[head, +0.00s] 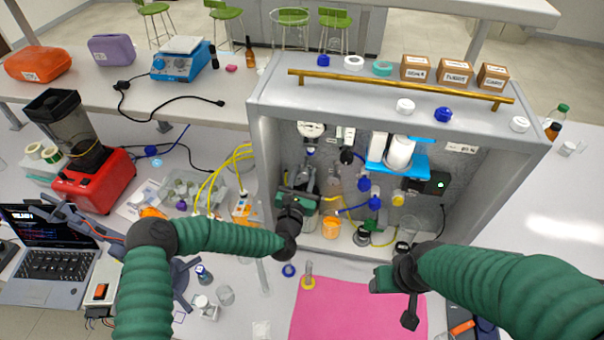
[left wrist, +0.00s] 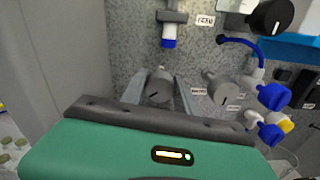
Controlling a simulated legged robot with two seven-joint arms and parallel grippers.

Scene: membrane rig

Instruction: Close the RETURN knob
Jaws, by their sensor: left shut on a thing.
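My left gripper (head: 300,188) reaches into the left part of the grey rig cabinet. In the left wrist view its two grey fingers stand on either side of a grey round knob (left wrist: 159,88) with a dark pointer line, and the gripper is shut on it. A second grey knob (left wrist: 222,88) is just to the right, apart from the fingers. Small labels beside it are too blurred to read, so I cannot tell which knob is RETURN. My right gripper (head: 383,280) hangs in front of the cabinet, over the pink mat; its fingers are unclear.
Blue-capped fittings (left wrist: 272,96) and a black knob (left wrist: 270,17) crowd the panel to the right. The cabinet's left wall (head: 262,165) is close to my left gripper. An orange beaker (head: 331,228) stands inside. The pink mat (head: 325,320) is mostly clear.

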